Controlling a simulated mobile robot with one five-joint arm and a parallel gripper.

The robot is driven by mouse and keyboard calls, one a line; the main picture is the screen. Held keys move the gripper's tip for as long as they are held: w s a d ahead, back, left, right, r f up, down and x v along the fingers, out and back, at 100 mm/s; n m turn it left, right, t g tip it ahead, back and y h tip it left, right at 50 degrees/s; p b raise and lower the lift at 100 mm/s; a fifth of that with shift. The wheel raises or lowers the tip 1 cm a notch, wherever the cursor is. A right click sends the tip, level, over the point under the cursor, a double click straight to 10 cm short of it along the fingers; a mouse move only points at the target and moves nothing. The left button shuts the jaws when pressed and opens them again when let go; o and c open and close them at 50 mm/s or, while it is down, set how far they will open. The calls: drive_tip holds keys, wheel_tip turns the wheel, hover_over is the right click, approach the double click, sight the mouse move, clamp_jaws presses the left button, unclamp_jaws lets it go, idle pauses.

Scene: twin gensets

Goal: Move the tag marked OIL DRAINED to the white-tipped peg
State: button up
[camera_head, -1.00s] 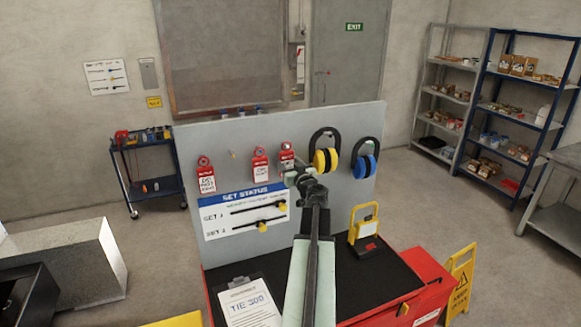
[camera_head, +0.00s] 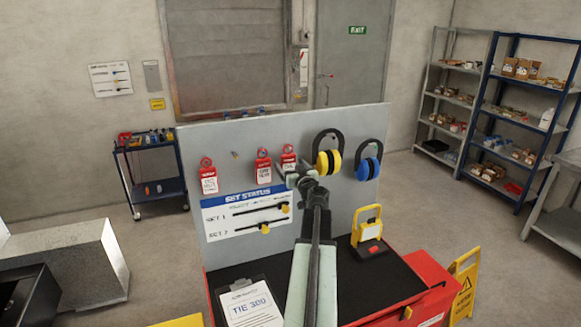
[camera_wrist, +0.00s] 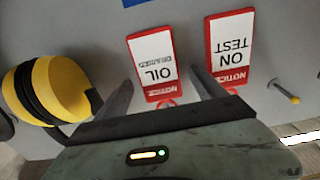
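The OIL DRAINED tag (camera_wrist: 152,62), white with a red border, hangs on the grey board and appears upside down in the wrist view. In the head view the tag (camera_head: 288,158) is partly hidden behind my gripper (camera_head: 301,172). My gripper (camera_wrist: 160,80) is open, with one finger on each side of the tag's upper end and gaps beside it. The ON TEST tag (camera_wrist: 230,48) hangs beside it, close to one finger; it also shows in the head view (camera_head: 263,168). A bare peg (camera_wrist: 285,92) with a yellowish tip is beyond it; I see no clearly white tip.
Another red-and-white tag (camera_head: 208,180) hangs at the board's left. Yellow earmuffs (camera_wrist: 58,90) hang close to my gripper, with blue earmuffs (camera_head: 368,168) beyond. A clipboard (camera_head: 250,305) and a yellow lamp (camera_head: 368,232) are on the black bench top below.

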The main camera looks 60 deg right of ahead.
drive_tip(key=v, duration=0.7)
drive_tip(key=shift+s+a, duration=0.25)
